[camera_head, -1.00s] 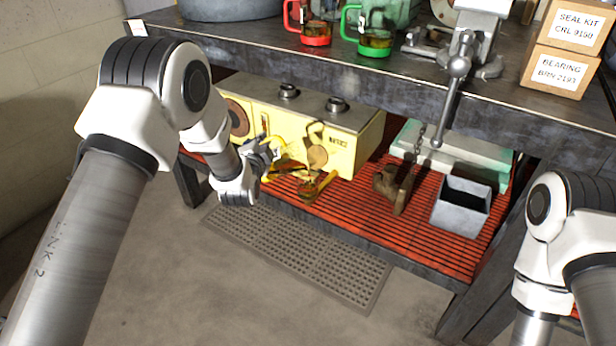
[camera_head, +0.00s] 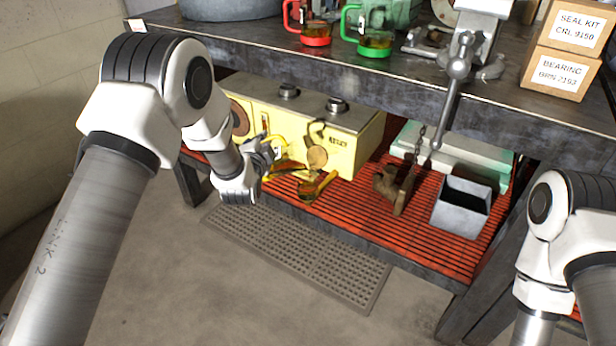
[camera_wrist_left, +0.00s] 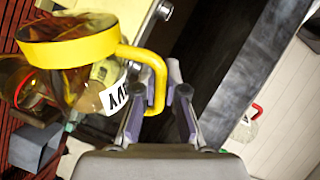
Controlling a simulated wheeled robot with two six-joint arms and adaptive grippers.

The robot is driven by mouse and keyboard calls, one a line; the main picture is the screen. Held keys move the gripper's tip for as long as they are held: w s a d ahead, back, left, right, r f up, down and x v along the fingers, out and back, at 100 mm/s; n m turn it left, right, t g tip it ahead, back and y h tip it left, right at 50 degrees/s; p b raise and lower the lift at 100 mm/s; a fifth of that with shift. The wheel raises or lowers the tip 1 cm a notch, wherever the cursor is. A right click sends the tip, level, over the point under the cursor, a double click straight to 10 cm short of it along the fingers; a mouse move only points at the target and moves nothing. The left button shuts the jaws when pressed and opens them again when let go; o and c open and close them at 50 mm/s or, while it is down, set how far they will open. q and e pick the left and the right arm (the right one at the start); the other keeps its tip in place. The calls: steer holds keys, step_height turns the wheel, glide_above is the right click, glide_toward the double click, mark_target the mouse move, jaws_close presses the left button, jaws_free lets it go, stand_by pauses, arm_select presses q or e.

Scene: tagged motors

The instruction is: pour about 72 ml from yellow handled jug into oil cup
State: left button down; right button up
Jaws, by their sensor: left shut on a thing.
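The yellow handled jug (camera_wrist_left: 85,50) is clear, with a yellow rim, yellow handle and a black-lettered label. It fills the upper left of the left wrist view, tipped over. My left gripper (camera_wrist_left: 158,95) is shut on its handle. In the head view my left gripper (camera_head: 266,152) holds the jug (camera_head: 284,169) in front of the yellow cabinet, above the red shelf. A brass-yellow piece (camera_head: 318,187) sits just right of the jug and may be the oil cup; I cannot tell surely. Any stream of liquid is too small to see. My right gripper is out of view.
The yellow cabinet (camera_head: 358,150) stands close behind the jug. A rusty part (camera_head: 390,188) and a grey bin (camera_head: 450,214) are farther right on the red shelf (camera_head: 365,222). The bench top (camera_head: 235,42) overhangs, holding red-handled (camera_head: 316,36) and green-handled (camera_head: 376,46) jugs.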

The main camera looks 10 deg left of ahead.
arm_select(q)
steer(key=shift+w+d+r+m+p, duration=0.1)
steer(key=shift+d+r+m+p, duration=0.3)
steer(key=shift+r, duration=0.15)
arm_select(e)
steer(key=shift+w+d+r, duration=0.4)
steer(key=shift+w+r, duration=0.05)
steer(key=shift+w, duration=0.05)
arm_select(q)
steer(key=shift+f, duration=0.1)
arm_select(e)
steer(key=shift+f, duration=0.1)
